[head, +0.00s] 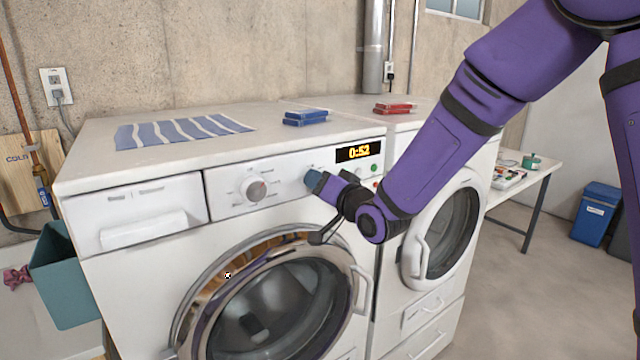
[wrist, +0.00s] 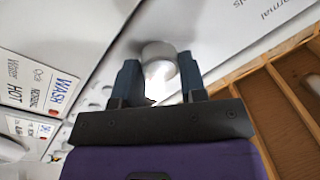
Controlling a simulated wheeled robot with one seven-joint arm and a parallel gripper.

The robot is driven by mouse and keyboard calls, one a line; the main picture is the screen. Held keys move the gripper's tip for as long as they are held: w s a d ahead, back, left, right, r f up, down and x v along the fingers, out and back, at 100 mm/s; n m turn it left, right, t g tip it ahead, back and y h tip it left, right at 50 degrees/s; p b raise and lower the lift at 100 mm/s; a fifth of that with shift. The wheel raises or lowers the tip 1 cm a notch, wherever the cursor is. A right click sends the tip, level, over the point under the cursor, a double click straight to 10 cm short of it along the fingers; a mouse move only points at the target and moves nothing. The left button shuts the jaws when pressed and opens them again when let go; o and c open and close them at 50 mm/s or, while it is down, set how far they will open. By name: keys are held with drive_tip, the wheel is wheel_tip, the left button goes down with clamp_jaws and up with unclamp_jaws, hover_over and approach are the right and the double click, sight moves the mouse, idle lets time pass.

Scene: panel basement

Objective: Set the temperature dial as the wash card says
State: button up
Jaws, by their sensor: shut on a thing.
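The washer's control panel (head: 230,196) carries a round silver dial (head: 254,189) at its middle, in plain view. My gripper (head: 313,180) is at the panel's right part, below the display. In the wrist view, my gripper (wrist: 160,75) has its two blue fingers on either side of a pale round dial (wrist: 158,52) and is shut on it. In the head view my gripper hides this dial. Its markings and pointer cannot be read, so its setting is unclear. The wash card (wrist: 38,85) shows at the left of the wrist view, with "WASH", "NORMAL" and "HOT" in handwriting.
The display (head: 359,151) reads 0:52. A striped cloth (head: 180,132), blue boxes (head: 305,117) and red boxes (head: 393,108) lie on the machine tops. A second machine (head: 445,230) stands to the right. A teal bin (head: 65,275) is at the left.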

drive_tip(key=shift+m, duration=0.7)
drive_tip(key=o, duration=0.9)
drive_tip(key=shift+d, duration=0.1)
drive_tip(key=v, duration=1)
drive_tip(key=shift+s+d+f, duration=0.15)
drive_tip(key=shift+s+f, duration=0.05)
drive_tip(key=shift+s, duration=0.15)
